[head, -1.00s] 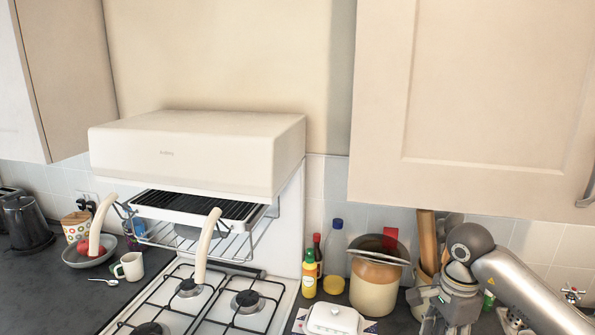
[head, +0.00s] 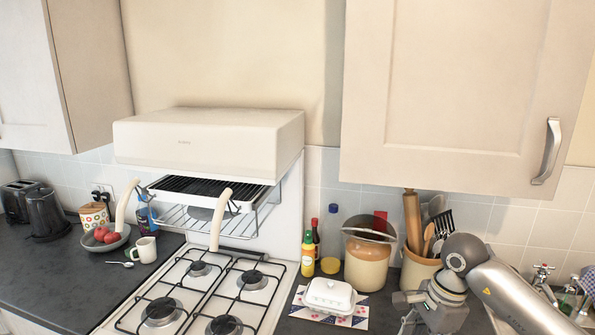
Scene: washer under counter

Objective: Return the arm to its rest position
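My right arm (head: 508,292) comes in from the lower right of the head view. Its wrist is bent downward in front of the utensil crock. My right gripper's body (head: 434,308) shows at the bottom edge, over the dark counter right of the butter dish. Its fingertips are not clearly visible, so I cannot tell whether it is open or holds anything. My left arm and gripper are not in view.
A white gas hob (head: 205,290) with a grill rack (head: 213,192) stands at centre left. A butter dish (head: 329,295), a stoneware jar (head: 368,262) and a utensil crock (head: 417,268) stand near my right arm. A wall cupboard (head: 455,90) hangs above.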

